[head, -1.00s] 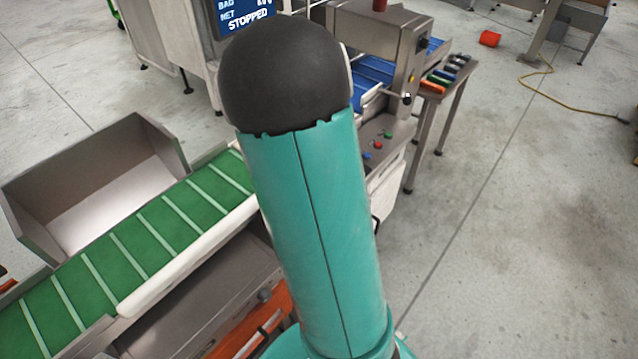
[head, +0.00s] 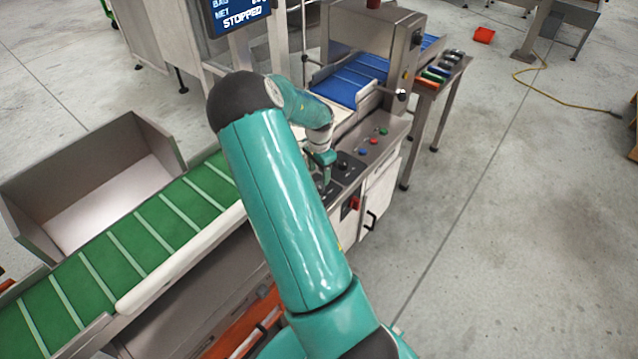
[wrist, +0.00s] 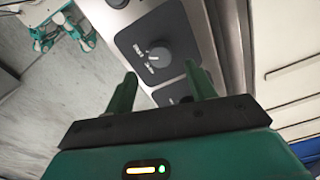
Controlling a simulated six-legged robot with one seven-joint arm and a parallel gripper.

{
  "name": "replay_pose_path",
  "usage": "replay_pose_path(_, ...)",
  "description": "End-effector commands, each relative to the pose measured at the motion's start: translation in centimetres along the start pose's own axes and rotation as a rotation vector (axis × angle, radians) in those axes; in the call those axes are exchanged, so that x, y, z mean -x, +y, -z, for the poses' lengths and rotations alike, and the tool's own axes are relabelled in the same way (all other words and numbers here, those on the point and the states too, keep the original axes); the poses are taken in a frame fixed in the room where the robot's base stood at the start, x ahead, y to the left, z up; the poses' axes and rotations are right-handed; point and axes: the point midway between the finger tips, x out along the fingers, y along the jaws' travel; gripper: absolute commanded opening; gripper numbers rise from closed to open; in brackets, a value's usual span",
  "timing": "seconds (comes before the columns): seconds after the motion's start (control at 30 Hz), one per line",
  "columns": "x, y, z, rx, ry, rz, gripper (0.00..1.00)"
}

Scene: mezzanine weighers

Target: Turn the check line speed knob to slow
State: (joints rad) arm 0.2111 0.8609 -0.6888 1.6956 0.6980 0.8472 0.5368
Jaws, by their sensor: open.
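A dark round knob (wrist: 158,56) with a pale pointer mark shows in the wrist view, on a dark plate with small white lettering that I cannot read clearly. It lies beyond my gripper (wrist: 161,82), roughly in line with the gap between the fingers. The fingers are green, spread apart and empty, and do not appear to touch the knob. A second dark plate (wrist: 180,91) is partly hidden behind the right finger. In the head view my gripper (head: 323,180) is over the control panel (head: 362,158), and the arm hides part of the panel.
A green belt (head: 120,240) and an open metal bin (head: 100,190) lie left. The screen (head: 238,15) reads STOPPED.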

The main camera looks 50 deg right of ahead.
Motion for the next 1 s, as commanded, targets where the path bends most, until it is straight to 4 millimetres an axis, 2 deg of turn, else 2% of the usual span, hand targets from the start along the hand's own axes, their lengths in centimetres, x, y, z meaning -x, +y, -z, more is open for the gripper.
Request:
replay_pose_path(0.1,-2.5,0.1,0.1,-0.001,-0.001,-0.003,0.55)
replay_pose_path(0.3,-5.1,0.1,0.0,0.0,0.0,-0.001,0.55)
replay_pose_path(0.67,-5.8,0.0,0.0,0.0,0.0,0.001,0.55)
replay_pose_path(0.77,-5.8,0.0,0.0,0.0,0.0,0.001,0.4)
replay_pose_path(0.9,-5.8,0.0,0.0,0.0,0.0,0.001,0.12)
replay_pose_path(1.0,-5.8,0.0,0.0,0.001,0.0,0.001,0.11)
